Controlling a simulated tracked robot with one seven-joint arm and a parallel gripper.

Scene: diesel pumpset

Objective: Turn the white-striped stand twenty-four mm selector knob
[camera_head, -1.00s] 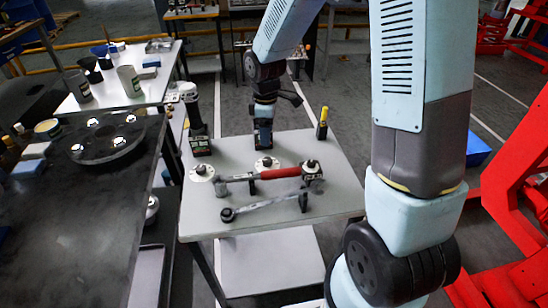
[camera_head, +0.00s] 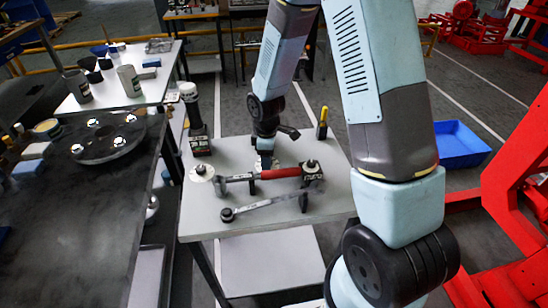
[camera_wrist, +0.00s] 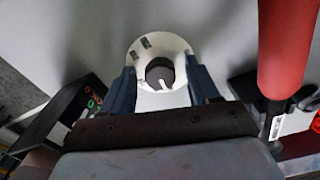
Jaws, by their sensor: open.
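The selector knob (camera_wrist: 158,72) shows in the wrist view as a dark round knob with a white stripe, in the middle of a white dial disc (camera_wrist: 147,45) with small dark labels. My gripper (camera_wrist: 163,82) is open, with one blue-grey finger on each side of the knob. Contact between fingers and knob cannot be told. In the head view my gripper (camera_head: 265,158) is low over the middle of the grey table (camera_head: 235,150), and mostly hides the dial there.
A red-handled wrench (camera_head: 280,173) lies close in front of my gripper; its red handle is at the right in the wrist view. A second wrench (camera_head: 270,203) lies nearer. Another white dial (camera_head: 201,172) is left. A yellow-topped tool (camera_head: 322,122) stands at the back right.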

